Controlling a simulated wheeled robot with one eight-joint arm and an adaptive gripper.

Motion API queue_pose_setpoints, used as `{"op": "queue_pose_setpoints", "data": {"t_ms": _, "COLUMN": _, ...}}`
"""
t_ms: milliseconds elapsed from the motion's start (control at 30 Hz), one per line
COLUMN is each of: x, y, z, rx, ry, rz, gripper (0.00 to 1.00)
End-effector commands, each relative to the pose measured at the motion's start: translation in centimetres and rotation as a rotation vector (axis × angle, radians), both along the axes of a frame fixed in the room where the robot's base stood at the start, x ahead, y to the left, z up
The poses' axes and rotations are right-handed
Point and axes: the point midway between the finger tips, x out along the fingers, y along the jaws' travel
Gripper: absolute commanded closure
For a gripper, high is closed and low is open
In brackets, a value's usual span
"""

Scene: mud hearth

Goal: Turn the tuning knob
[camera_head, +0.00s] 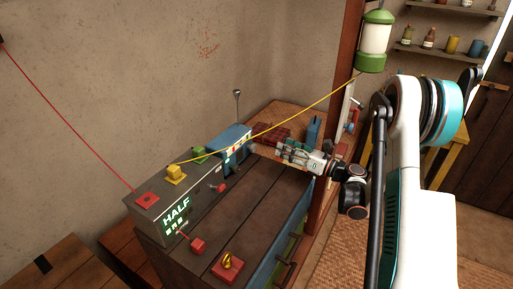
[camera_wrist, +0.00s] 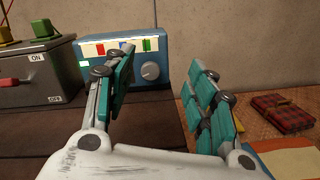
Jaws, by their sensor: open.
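The radio also shows in the head view (camera_head: 233,134), at the back of the dark wooden top, but I cannot clearly make out the knob there. My gripper (camera_head: 262,145) reaches in from the right in front of the radio. In the wrist view its teal-padded fingers (camera_wrist: 162,76) are spread wide and empty. The knob appears between them, nearer the left finger, and seems apart from both.
A grey box (camera_head: 182,211) with a green "HALF" display and red handles stands left of the radio. A yellow cable (camera_head: 270,129) runs from it to a green-and-white cylinder (camera_head: 373,40). A red plaid item (camera_wrist: 283,113) lies at right. The front wooden top (camera_head: 262,207) is mostly clear.

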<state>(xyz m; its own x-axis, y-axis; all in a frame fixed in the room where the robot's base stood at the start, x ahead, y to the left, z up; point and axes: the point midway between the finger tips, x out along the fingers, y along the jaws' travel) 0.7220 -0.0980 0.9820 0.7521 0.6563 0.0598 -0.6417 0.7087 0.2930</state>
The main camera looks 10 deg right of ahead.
Motion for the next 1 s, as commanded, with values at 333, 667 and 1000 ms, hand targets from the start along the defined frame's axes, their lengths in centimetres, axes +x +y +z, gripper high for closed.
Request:
{"op": "queue_pose_setpoints", "data": {"t_ms": 333, "x": -1.7, "y": 0.0, "z": -4.6, "rx": -0.182, "ry": -0.086, "rz": 0.065, "gripper": 0.49}}
{"op": "queue_pose_setpoints", "data": {"t_ms": 667, "x": 1.9, "y": 3.9, "z": -4.7, "rx": -0.180, "ry": -0.086, "rz": 0.067, "gripper": 0.49}}
{"op": "queue_pose_setpoints", "data": {"t_ms": 1000, "x": 6.3, "y": 8.1, "z": -4.7, "rx": -0.179, "ry": -0.086, "rz": 0.065, "gripper": 0.49}}
